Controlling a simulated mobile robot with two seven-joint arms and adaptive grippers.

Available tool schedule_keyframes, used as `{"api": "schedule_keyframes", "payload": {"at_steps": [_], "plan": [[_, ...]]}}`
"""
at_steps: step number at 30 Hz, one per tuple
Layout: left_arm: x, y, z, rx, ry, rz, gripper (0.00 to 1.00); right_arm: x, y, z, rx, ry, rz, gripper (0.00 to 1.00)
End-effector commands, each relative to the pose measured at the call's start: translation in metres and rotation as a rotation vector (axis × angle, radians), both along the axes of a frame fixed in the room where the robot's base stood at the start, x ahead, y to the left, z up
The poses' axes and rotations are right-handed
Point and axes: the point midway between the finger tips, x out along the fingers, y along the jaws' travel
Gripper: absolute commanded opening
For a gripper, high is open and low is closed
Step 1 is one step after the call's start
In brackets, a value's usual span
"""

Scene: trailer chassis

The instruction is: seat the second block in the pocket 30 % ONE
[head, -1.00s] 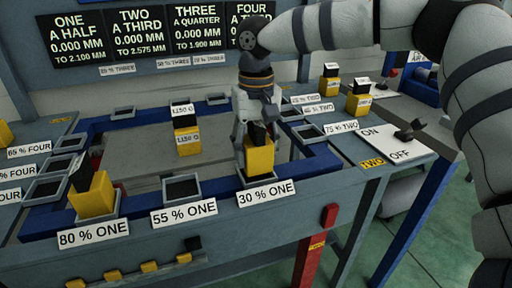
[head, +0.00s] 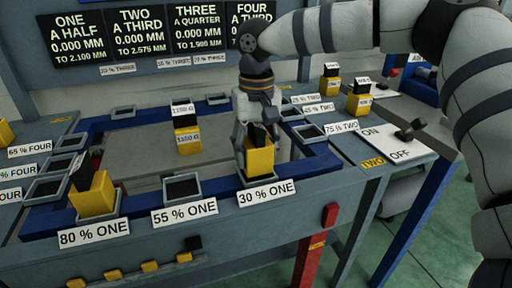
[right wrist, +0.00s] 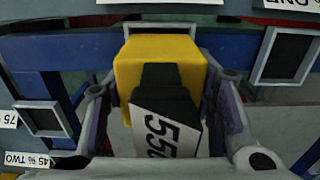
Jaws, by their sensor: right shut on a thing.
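A yellow block (head: 259,158) with a black top stands at the pocket 30 % ONE (head: 246,182), inside or just above its grey rim; the exact depth is hidden. My right gripper (head: 257,140) is shut on this block from above. In the right wrist view the block (right wrist: 150,65) sits between the two fingers, with a white label reading 550 on its black part. Another yellow block (head: 94,197) stands in the pocket 80 % ONE, slightly tilted. The pocket 55 % ONE (head: 182,189) between them is empty. My left gripper is not in view.
A yellow block (head: 187,140) with a white label stands on the grey middle surface. More yellow blocks (head: 359,104) stand at the back right. A panel with an ON/OFF lever (head: 408,133) lies at the right. Label boards (head: 140,36) hang behind.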

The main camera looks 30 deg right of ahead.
Motion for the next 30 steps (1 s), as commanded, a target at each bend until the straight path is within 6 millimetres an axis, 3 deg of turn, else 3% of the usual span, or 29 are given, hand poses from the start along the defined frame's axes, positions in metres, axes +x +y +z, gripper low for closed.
{"api": "schedule_keyframes", "payload": {"at_steps": [25, 26, 28, 30], "plan": [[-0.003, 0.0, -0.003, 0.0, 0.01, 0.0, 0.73, 0.0, 0.0, -0.019, 0.001, -0.002, 0.0, 0.0], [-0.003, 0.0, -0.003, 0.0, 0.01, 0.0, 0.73, 0.0, 0.0, -0.019, 0.001, -0.002, 0.0, 0.54], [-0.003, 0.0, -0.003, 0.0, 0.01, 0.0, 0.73, 0.0, 0.0, -0.019, 0.001, -0.002, 0.0, 0.7], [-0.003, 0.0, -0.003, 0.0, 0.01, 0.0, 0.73, 0.0, 0.0, -0.019, 0.001, -0.002, 0.0, 0.73]]}}
